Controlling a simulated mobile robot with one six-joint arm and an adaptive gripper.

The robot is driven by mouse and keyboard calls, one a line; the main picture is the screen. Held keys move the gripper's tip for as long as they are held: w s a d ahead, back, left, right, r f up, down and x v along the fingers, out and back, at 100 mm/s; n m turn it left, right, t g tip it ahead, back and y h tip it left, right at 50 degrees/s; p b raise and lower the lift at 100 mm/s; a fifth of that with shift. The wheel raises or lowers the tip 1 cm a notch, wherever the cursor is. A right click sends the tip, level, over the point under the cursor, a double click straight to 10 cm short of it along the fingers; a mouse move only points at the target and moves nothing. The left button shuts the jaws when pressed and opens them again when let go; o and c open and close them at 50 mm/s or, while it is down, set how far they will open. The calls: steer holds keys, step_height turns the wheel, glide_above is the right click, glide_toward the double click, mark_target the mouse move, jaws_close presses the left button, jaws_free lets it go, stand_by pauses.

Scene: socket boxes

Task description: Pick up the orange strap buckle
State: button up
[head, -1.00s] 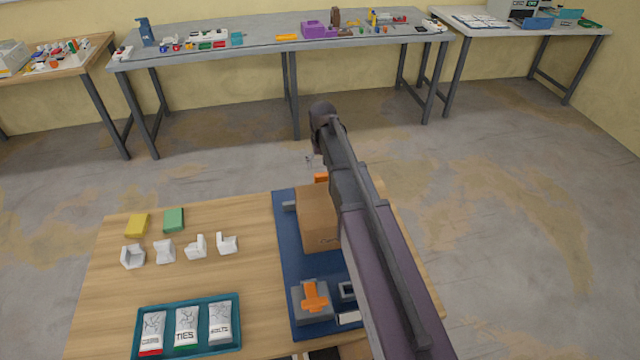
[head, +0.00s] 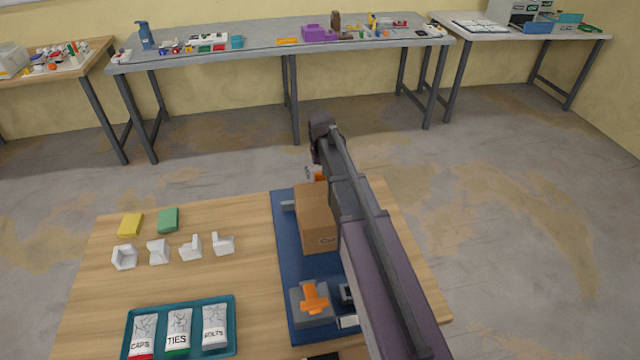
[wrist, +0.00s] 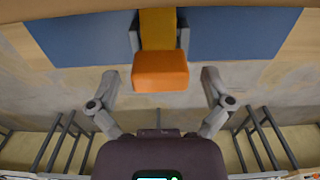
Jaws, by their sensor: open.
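An orange block-shaped piece (wrist: 160,72), which looks like the strap buckle, shows in the wrist view at the end of a yellow-orange strap (wrist: 158,28) in a grey holder. In the head view only a small orange patch (head: 320,176) of it shows, beyond the cardboard box and partly behind my arm. My gripper (wrist: 159,82) is open, with one finger to each side of the orange piece and a gap on both sides. In the head view my gripper (head: 311,172) is partly hidden by my arm, at the table's far edge.
A cardboard box (head: 316,225) stands on the blue mat (head: 284,250) close beside my arm. A grey block with an orange cross-shaped piece (head: 314,297) is nearer. White brackets, coloured blocks and a teal tray (head: 238,325) lie left. Floor beyond the table is clear.

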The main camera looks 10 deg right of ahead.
stand_by(0.3)
steer(key=c, duration=1.2)
steer(key=shift+c, duration=0.2)
steer(key=shift+r, duration=0.15)
step_height(320, 180, up, 10)
steer(key=p, duration=1)
step_height(320, 180, up, 8)
steer(key=p, duration=0.8)
steer(key=shift+s, duration=0.1)
